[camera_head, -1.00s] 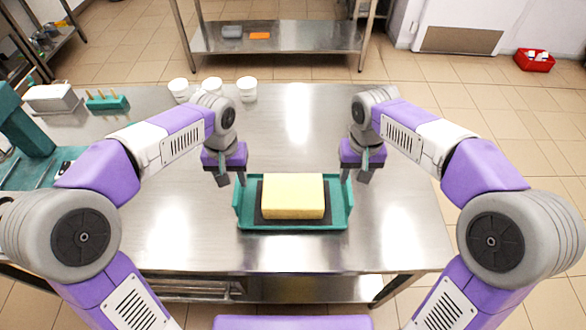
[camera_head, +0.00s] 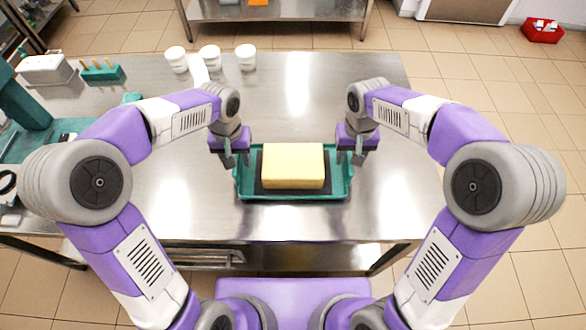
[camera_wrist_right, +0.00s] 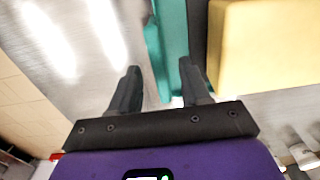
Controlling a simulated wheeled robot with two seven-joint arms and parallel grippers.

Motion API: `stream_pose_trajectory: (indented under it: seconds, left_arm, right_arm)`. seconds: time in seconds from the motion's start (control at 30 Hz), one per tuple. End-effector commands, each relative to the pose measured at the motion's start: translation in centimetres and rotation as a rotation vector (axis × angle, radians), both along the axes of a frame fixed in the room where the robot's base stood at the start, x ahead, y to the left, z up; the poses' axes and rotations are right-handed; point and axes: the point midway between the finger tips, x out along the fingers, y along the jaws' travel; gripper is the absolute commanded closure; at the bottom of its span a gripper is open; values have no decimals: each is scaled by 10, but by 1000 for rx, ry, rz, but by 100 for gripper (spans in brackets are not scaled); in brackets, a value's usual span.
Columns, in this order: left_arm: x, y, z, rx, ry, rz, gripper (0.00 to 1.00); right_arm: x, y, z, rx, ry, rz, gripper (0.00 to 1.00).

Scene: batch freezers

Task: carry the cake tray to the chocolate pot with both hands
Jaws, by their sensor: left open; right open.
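The teal cake tray (camera_head: 292,197) sits on the steel counter with a yellow block of cake (camera_head: 293,164) on its dark base. My left gripper (camera_head: 236,160) is open at the tray's left end wall. My right gripper (camera_head: 352,158) is open at the right end wall. In the right wrist view the tray's teal wall (camera_wrist_right: 172,50) shows just beyond the fingers of my right gripper (camera_wrist_right: 160,88), nearer one finger. I cannot tell whether the fingers touch it. The cake (camera_wrist_right: 265,45) is beside it. I cannot pick out a chocolate pot.
Several white cups (camera_head: 210,58) stand at the back of the counter (camera_head: 390,210). A teal machine (camera_head: 30,120) and a teal holder with sticks (camera_head: 103,74) are at the left. The counter is clear behind the tray. A red bin (camera_head: 543,30) is on the floor.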

Motion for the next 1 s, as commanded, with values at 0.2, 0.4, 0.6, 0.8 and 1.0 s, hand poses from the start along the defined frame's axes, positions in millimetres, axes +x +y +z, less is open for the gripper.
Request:
stream_pose_trajectory:
  seconds: [0.2, 0.4, 0.6, 0.8, 1.0]
  left_arm:
    - [0, 0, -11, -1, 0, 0, 53]
    - [0, 0, -11, -1, -1, 0, 53]
    - [0, 0, -11, -1, -1, 0, 79]
    - [0, 0, -11, -1, -1, 0, 100]
    - [0, 0, -11, -1, -1, 0, 100]
  right_arm:
    - [0, 0, -12, 0, 1, -1, 53]
    - [0, 0, -12, 0, 0, -1, 53]
    - [0, 0, -11, 0, 0, -1, 79]
    - [0, 0, -11, 0, -1, 0, 100]
    - [0, 0, -11, 0, -1, 0, 100]
